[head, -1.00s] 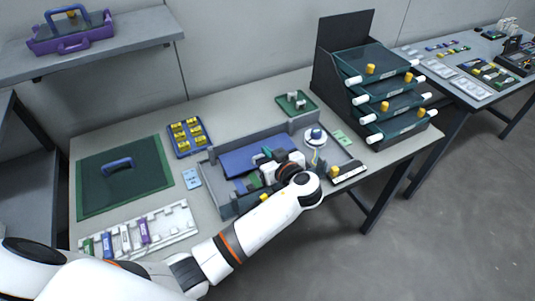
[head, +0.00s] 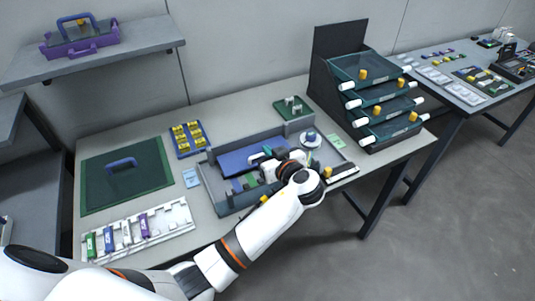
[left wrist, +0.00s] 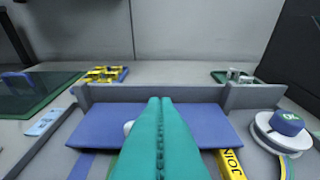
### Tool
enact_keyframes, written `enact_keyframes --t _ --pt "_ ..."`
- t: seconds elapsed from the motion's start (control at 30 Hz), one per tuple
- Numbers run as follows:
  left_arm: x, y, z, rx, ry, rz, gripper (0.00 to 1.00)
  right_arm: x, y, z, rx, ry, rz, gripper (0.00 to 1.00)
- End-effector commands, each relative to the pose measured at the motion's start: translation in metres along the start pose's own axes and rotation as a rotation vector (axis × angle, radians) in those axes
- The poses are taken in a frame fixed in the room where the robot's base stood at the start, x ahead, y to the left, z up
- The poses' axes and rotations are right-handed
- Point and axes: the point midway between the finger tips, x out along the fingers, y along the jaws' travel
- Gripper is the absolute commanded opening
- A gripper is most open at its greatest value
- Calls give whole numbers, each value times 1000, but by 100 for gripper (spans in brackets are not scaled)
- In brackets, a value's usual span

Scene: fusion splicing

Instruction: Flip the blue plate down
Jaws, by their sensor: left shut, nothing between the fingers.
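The blue plate (head: 238,161) is at the back of the grey tray (head: 218,201) on the table. In the left wrist view the plate (left wrist: 92,131) spans the tray's back wall and looks sloped, its near edge over coloured strips. My left gripper (head: 266,153) is over the tray at the plate's right part. Its teal fingers (left wrist: 160,100) are shut together and empty, and hide the plate's middle. I cannot tell whether they touch the plate. A small white knob (left wrist: 128,128) shows beside the fingers. My right gripper is in neither view.
A white spool with a blue top (head: 311,138) stands in the tray's right part. A green mat (head: 100,190), a white rack (head: 175,220) and a yellow-block holder (head: 188,139) lie to the left. A black shelf of drawers (head: 340,45) stands at the right.

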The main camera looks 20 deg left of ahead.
Motion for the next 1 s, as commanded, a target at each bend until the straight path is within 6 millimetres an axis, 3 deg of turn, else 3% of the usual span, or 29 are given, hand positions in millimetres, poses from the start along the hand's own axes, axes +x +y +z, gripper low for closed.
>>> enact_keyframes --t 0.17,0.4,1.0 --pt "-30 0 -18 -3 -2 -1 0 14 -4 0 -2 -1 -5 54" --pt "-58 0 -30 -3 -5 0 0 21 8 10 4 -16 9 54" --pt "-63 0 -30 -4 -7 1 0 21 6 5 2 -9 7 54"
